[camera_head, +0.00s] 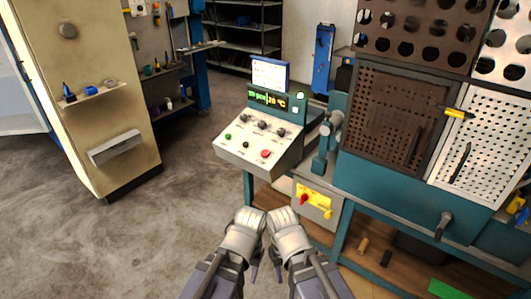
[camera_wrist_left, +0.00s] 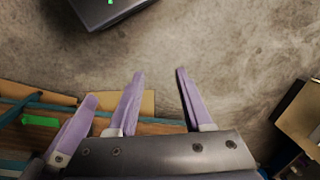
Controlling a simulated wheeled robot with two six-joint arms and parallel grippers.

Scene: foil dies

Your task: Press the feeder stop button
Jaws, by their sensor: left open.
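A sloped light-grey control console (camera_head: 240,156) stands at the middle of the head view. Its face carries a red button (camera_head: 265,153) at the lower right, a green button (camera_head: 228,137) at the left, a dark button (camera_head: 246,144) between them, and several dark knobs above. Button labels are too small to read. My left gripper (camera_head: 254,272) hangs low in front of the console, apart from it. In the left wrist view its purple fingers (camera_wrist_left: 160,73) are spread and empty. My right gripper (camera_head: 277,270) hangs close beside it; its opening is unclear.
A display (camera_head: 268,98) tops the console. A teal machine with perforated panels (camera_head: 390,115) stands at the right. A grey box with yellow and red parts (camera_head: 315,203) sits below the console. A beige cabinet (camera_head: 85,130) stands left. The concrete floor between is clear.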

